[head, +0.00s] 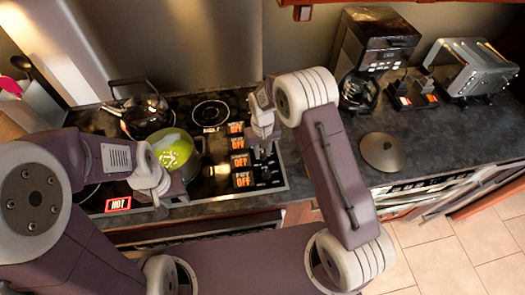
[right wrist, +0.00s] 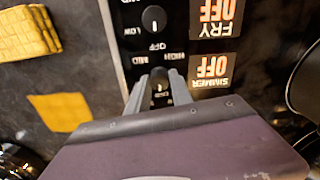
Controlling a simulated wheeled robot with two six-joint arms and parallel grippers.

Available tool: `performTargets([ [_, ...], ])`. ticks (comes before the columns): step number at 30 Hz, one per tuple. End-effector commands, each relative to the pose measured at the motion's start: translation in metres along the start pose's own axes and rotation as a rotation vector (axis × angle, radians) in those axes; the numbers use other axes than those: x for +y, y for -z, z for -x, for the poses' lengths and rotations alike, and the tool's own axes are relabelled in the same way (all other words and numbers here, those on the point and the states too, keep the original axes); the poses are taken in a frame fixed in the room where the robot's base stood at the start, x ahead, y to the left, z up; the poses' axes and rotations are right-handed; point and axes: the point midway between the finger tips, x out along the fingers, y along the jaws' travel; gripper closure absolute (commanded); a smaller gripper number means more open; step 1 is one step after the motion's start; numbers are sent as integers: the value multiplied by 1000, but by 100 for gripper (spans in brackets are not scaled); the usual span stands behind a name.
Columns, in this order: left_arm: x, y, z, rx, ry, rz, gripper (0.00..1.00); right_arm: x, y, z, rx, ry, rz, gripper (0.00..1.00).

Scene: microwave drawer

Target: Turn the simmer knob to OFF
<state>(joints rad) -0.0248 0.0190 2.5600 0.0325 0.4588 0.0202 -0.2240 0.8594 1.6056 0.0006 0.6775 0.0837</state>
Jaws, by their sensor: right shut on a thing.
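The simmer knob (right wrist: 160,85) is a small dark dial in the right wrist view, beside a lit panel (right wrist: 211,70) reading SIMMER OFF upside down. My right gripper (right wrist: 160,77) has its two fingers on either side of the knob, shut on it; they hide part of the dial. In the head view this gripper (head: 263,148) points down at the control strip beside the lit OFF panels (head: 240,160). My left gripper (head: 162,196) is at the cooktop's front left, beside the pot (head: 176,152); its fingertips are not clear.
The FRY knob (right wrist: 153,19) sits close to the simmer knob. A kettle (head: 142,114) stands at the back left. A lit HOT sign (head: 118,204) is at the front left. A round lid (head: 383,151), coffee maker (head: 374,50) and toaster (head: 471,68) stand on the right counter.

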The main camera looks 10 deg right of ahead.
Motion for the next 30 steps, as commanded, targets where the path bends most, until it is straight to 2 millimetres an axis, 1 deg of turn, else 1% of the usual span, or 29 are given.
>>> performTargets([
  [1,0,0,1,0,0,0,64,0,2,3,4,0,22,100],
  [9,0,0,1,0,0,0,64,0,2,3,5,0,111,100],
  [26,0,0,1,0,0,0,64,1,2,3,6,-1,135,100],
  [27,0,0,1,0,0,0,64,1,2,3,6,-1,135,63],
  [28,0,0,1,0,0,0,64,1,2,3,6,-1,135,54],
  [29,0,0,1,0,0,0,64,1,2,2,5,-1,135,52],
  [30,0,0,1,0,0,0,64,1,2,2,5,-1,134,52],
])
